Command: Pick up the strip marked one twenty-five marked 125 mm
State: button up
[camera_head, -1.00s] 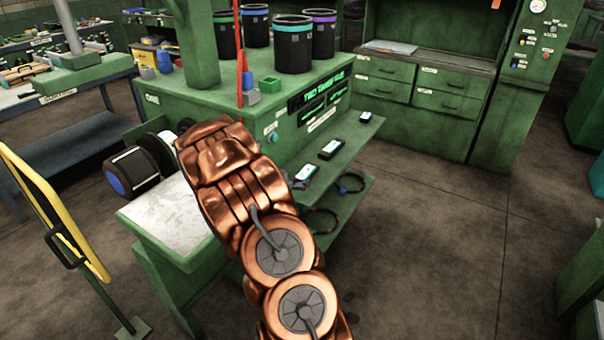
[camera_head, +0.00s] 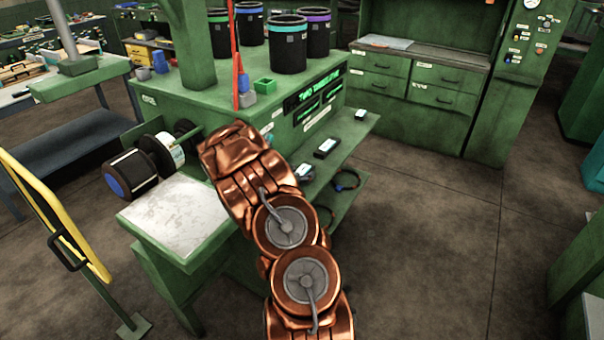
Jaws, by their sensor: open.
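I cannot make out a strip marked 125 mm; no such marking is readable in the head view. Small dark pieces with pale labels lie on the green side shelf: one at the far end (camera_head: 362,114), one in the middle (camera_head: 326,148) and one near my arm (camera_head: 304,172). Their labels are too small to read. My copper arm reaches up over the green bench (camera_head: 190,95), its far end between the pale plate and the shelf. The arm hides my gripper and part of the shelf, so I cannot see the jaws.
A yellow rail (camera_head: 55,215) stands at left. The floor on the right (camera_head: 430,240) is clear.

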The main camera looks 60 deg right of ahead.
jog(key=c, duration=1.2)
